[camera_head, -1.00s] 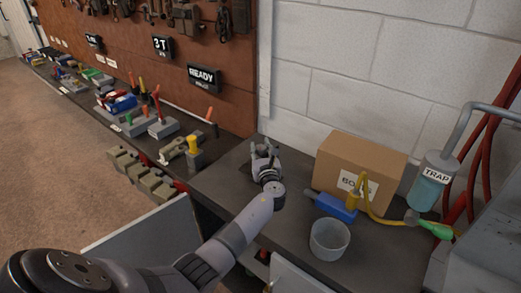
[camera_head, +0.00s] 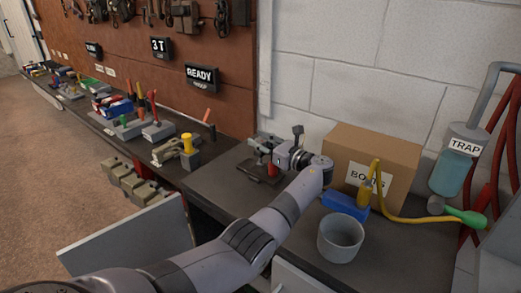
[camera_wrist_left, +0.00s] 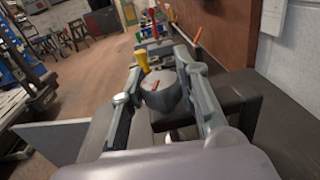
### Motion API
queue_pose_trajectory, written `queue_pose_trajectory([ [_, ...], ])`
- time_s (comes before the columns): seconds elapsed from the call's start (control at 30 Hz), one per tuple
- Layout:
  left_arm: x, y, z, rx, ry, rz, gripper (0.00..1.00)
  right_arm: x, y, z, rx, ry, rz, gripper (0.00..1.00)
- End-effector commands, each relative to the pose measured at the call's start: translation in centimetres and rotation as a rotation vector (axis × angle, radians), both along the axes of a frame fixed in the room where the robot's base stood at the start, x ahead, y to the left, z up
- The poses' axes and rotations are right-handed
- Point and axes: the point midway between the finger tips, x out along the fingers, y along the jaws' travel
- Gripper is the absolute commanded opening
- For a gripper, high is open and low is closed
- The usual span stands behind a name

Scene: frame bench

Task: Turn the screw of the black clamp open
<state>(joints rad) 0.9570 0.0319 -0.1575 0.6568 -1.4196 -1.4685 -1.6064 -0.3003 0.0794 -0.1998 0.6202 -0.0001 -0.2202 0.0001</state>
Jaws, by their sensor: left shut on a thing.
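The black clamp (camera_head: 256,174) sits on the dark bench top, left of the cardboard box, and my gripper partly covers it. A red part shows beside it under my fingers. My left gripper (camera_head: 272,152) reaches over the clamp from the right. In the left wrist view a round dark grey knob (camera_wrist_left: 163,92) with a red mark lies between the two fingers (camera_wrist_left: 162,82), which are shut on it. I take it for the clamp's screw knob; its thread is hidden. My right gripper is in neither view.
A cardboard box (camera_head: 372,158), a blue block (camera_head: 345,205), a grey cup (camera_head: 340,239) and a yellow hose (camera_head: 408,219) stand to the right. A yellow-handled tool (camera_head: 187,146) and several fixtures line the bench at left. Bare bench (camera_head: 214,183) lies left of the clamp.

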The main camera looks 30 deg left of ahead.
Motion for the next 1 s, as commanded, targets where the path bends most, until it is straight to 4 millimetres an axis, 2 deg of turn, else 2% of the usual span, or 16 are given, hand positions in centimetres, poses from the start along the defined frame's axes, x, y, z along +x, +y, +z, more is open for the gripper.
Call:
queue_pose_trajectory([
  [0.1, 0.02, 0.02, -0.03, 0.002, 0.000, 0.015, 0.01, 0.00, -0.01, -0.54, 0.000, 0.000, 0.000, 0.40],
  [0.53, 0.03, 0.04, 0.15, 0.003, -0.001, 0.020, 0.01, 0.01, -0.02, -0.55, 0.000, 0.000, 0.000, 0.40],
  [0.57, 0.03, 0.04, 0.15, 0.003, -0.001, 0.020, 0.30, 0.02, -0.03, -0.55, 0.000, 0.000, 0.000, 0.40],
  [0.87, 0.02, 0.03, 0.07, 0.001, 0.000, 0.020, 0.50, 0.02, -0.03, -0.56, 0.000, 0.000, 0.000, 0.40],
  [1.0, 0.00, 0.02, 0.05, 0.001, 0.000, 0.020, 0.51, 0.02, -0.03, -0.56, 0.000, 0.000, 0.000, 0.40],
])
